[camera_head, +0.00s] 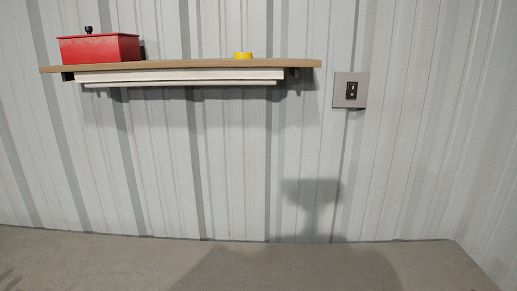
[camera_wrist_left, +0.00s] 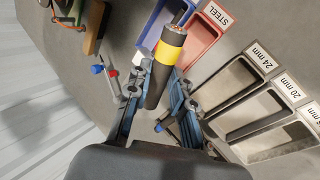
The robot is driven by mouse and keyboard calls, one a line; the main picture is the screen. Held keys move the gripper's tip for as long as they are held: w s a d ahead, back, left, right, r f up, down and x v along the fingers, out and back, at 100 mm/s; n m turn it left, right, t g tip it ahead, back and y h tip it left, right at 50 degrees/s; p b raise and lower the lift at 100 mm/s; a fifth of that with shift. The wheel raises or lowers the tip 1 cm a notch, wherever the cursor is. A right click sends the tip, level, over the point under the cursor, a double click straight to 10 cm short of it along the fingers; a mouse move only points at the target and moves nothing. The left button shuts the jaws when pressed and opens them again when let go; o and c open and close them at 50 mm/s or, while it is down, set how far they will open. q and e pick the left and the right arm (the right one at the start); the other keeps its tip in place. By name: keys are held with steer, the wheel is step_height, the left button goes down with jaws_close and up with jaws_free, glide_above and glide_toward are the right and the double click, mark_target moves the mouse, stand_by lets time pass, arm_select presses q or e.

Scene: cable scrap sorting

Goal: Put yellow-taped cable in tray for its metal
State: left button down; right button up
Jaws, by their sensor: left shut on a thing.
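In the left wrist view my left gripper (camera_wrist_left: 157,82) is shut on a thick black cable (camera_wrist_left: 156,92) with a yellow tape band (camera_wrist_left: 168,52). The far end of the cable is cut and shows copper-coloured strands. That end overlaps a blue tray (camera_wrist_left: 151,22) and a reddish tray (camera_wrist_left: 211,37) marked STEEL in the picture; its height above them is hard to tell. The blue tray's label is not visible. My right gripper is in neither view.
Pale bins (camera_wrist_left: 238,80) marked 24 mm and 20 mm stand at the right. A tool with red and blue ends (camera_wrist_left: 112,74) lies left of the gripper. The head view shows a wall shelf (camera_head: 200,66) with a red box (camera_head: 100,49) and a yellow item (camera_head: 243,55).

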arm_select(q)
steer(key=shift+f+b, duration=0.45)
steer(key=shift+f, duration=1.8)
steer(key=c, duration=1.1)
jaws_free()
steer(key=v, duration=1.2)
